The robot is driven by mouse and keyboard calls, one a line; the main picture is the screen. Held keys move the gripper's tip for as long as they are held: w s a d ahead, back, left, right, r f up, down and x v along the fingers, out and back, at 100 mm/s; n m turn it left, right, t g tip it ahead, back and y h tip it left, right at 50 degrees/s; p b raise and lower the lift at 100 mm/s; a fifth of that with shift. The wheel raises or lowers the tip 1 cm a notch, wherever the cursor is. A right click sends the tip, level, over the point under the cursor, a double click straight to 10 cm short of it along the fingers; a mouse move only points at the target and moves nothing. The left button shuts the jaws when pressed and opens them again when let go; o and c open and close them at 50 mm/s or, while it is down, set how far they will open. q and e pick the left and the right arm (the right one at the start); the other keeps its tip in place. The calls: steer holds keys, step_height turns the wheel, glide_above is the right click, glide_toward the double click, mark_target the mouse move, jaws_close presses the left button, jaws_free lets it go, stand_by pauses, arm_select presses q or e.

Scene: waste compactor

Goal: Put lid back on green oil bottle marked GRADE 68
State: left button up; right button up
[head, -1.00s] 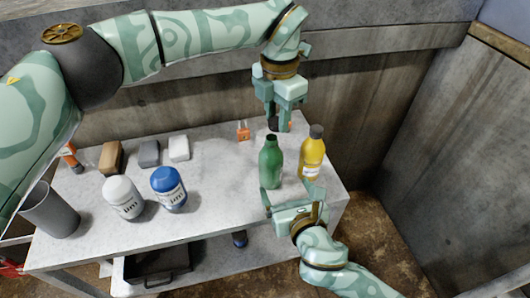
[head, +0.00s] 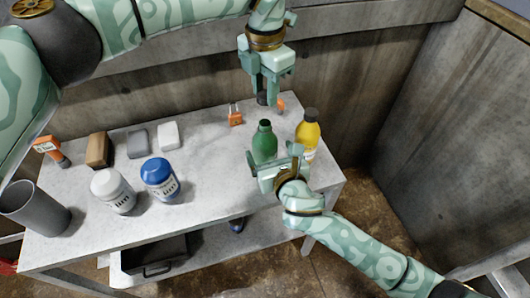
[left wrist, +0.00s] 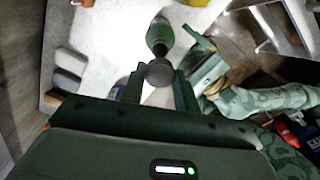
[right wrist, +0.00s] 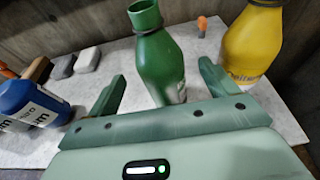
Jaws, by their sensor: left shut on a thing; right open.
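The green bottle (head: 264,146) stands upright near the right end of the table, its mouth open in the right wrist view (right wrist: 160,62). My left gripper (head: 263,92) points down above and behind it, shut on a dark round lid (head: 262,99). The lid also shows between the fingertips in the left wrist view (left wrist: 160,73), apart from the green bottle (left wrist: 160,36). My right gripper (head: 276,165) is open low at the front of the green bottle, with its fingers to either side in the right wrist view (right wrist: 160,85). The bottle's grade marking is not readable.
A yellow bottle (head: 309,130) with a dark cap stands close right of the green one. A small orange item (head: 235,116) lies behind left. A blue bottle (head: 159,179), a white bottle (head: 112,192), several blocks and a grey cup (head: 35,208) occupy the left. The table's middle is clear.

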steer(key=x, duration=0.7)
steer(key=shift+w, duration=0.1)
steer(key=shift+c, duration=0.4)
steer(key=c, duration=1.4)
arm_select(q)
steer(key=shift+f, duration=2.5)
steer(key=shift+f, duration=0.9)
steer(key=shift+f, duration=0.5)
